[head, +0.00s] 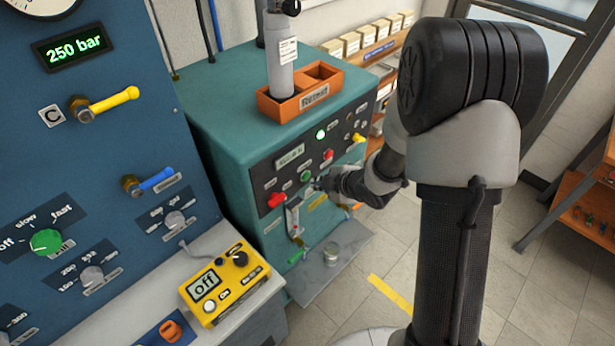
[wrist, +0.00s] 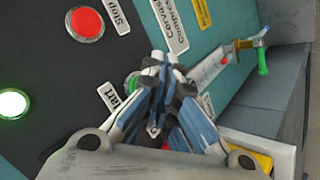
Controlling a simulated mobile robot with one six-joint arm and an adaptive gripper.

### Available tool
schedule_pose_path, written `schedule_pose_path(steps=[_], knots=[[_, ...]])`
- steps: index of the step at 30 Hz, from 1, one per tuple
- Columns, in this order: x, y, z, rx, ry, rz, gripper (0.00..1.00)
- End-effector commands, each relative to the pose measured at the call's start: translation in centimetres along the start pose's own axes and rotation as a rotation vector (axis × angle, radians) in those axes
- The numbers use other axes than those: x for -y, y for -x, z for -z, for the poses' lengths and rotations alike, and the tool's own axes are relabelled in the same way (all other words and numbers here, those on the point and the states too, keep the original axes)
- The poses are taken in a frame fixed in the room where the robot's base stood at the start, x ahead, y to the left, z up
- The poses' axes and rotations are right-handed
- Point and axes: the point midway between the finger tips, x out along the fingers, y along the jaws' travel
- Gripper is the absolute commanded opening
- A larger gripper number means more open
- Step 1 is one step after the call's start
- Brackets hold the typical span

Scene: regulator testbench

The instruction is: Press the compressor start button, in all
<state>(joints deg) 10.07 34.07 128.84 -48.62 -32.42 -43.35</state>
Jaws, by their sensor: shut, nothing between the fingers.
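The teal compressor cabinet (head: 215,150) has a black control panel with a green start button (head: 305,176). In the wrist view the green start button (wrist: 132,82) shows partly, beside the "Start" label (wrist: 112,96); my fingers cover the rest. My gripper (head: 318,184) is shut and empty, with its tips at the panel close to the green button. In the wrist view my gripper's fingertips (wrist: 160,62) overlap the button's edge. I cannot tell whether they touch it. A red stop button (wrist: 86,24) sits apart from the fingers; it also shows in the head view (head: 327,155).
A lit green lamp (head: 321,134) is on the panel, and a red knob (head: 276,200) sits left of the start button. A grey cylinder (head: 280,65) stands in an orange tray (head: 264,106) on top. A yellow "off" box (head: 238,300) stands on the bench.

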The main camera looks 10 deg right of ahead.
Motion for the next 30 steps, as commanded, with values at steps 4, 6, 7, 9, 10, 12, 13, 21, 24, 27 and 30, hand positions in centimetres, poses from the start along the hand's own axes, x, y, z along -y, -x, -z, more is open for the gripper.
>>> schedule_pose_path(steps=[4, 6, 7, 9, 10, 12, 13, 21, 24, 27, 30], knots=[[0.3, 0.5, -0.5, 0.002, -0.002, -0.001, 0.0], [0.7, 1.0, -0.8, 0.003, -0.003, -0.001, 0.0], [0.8, 1.2, -1.0, 0.003, -0.003, -0.001, 0.0], [1.2, 1.7, -1.3, 0.003, -0.003, -0.001, 0.0], [1.4, 1.9, -1.5, 0.002, -0.003, -0.001, 0.0], [1.7, 2.4, -1.8, 0.002, -0.003, -0.001, 0.0], [1.8, 2.6, -2.0, 0.003, -0.003, -0.001, 0.0], [2.5, 3.5, -2.6, 0.001, -0.001, -0.001, 0.0], [2.5, 3.5, -2.6, 0.0, 0.0, -0.001, 0.0], [2.5, 3.5, -2.5, 0.0, 0.0, 0.0, 0.0], [2.5, 3.5, -2.5, 0.001, 0.0, 0.0, 0.0]])
